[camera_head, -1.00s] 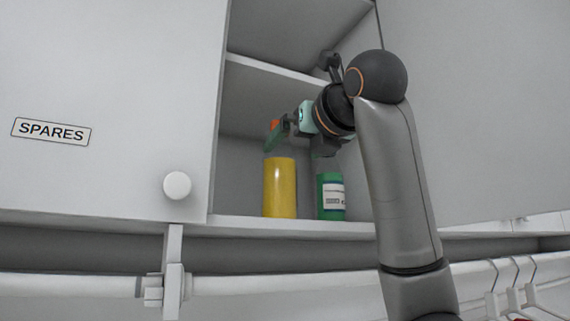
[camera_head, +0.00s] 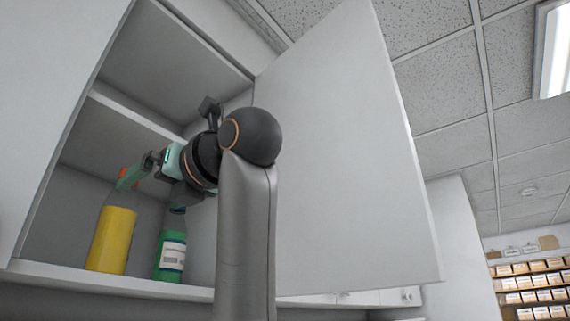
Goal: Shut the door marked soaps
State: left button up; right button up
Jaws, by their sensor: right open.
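An open cupboard door (camera_head: 345,150) stands out to the right of the cupboard opening, its plain face towards me. No soaps label shows on it, so I cannot confirm the marking. My right gripper (camera_head: 137,175) is open and points left, in front of or just inside the opening, above a yellow container (camera_head: 111,240). It is apart from the door face. My right arm hides part of the opening and the door's left side. My left gripper is not in view.
A green bottle (camera_head: 170,256) with a white label stands beside the yellow container on the cupboard's bottom board (camera_head: 90,279). A shelf (camera_head: 135,112) is above them. Another white door (camera_head: 45,95) is at the left. Right of the open door are ceiling, light and distant shelves.

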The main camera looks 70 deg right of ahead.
aim_at(354, 214)
jog(key=k+j, duration=0.25)
jog(key=k, duration=0.2)
jog(key=k+j, duration=0.25)
jog(key=k, duration=0.15)
jog(key=k+j, duration=0.3)
jog(key=k, duration=0.15)
